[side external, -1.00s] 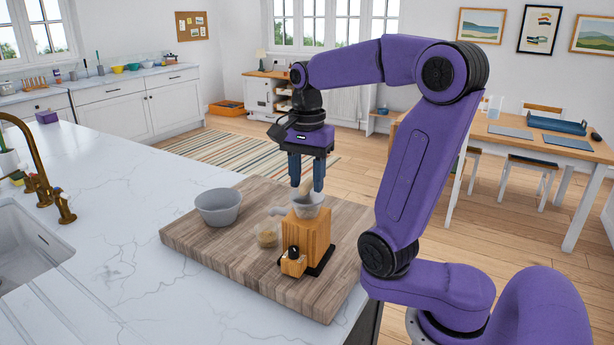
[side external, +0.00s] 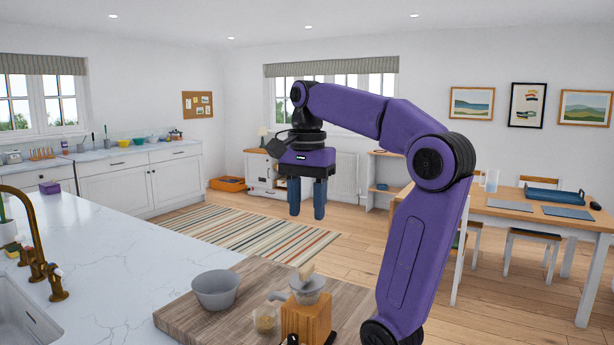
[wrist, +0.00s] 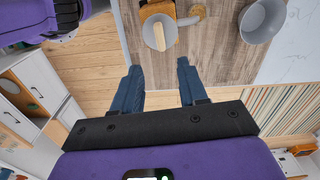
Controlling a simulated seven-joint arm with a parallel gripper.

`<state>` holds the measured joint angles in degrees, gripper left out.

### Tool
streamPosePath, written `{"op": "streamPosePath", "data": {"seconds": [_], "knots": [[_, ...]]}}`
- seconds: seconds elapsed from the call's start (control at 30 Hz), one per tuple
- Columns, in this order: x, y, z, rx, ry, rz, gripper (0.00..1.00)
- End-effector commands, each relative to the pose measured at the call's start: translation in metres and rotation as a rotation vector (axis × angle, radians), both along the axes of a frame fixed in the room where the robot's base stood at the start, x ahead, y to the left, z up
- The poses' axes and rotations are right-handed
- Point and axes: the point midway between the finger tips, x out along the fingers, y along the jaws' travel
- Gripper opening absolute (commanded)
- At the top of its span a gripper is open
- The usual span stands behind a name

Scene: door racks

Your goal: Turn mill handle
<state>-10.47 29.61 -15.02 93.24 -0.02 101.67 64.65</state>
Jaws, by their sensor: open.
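The mill is a wooden box (side external: 306,319) with a pale grey hopper (side external: 307,290) on top, at the bottom of the side view and partly cut off there. The wrist view shows the hopper (wrist: 152,37) and the tan piece (wrist: 159,37) at the top, beyond my fingertips. My gripper (side external: 307,208) is open and empty, fingers down, well above the mill and apart from it. Its two blue fingers (wrist: 158,66) are spread in the wrist view.
The mill stands on a wooden board (side external: 190,318) on the marble counter (side external: 110,270). The air around my gripper is clear.

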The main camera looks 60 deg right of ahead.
Motion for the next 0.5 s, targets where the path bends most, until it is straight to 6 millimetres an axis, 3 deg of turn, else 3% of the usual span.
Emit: {"op": "streamPosePath", "data": {"seconds": [0.2, 0.5], "knots": [[0.001, 0.0, 0.03, -0.001, -0.002, 0.0, 0.43], [0.0, 0.0, 0.051, 0.0, 0.0, 0.0, 0.43]]}}
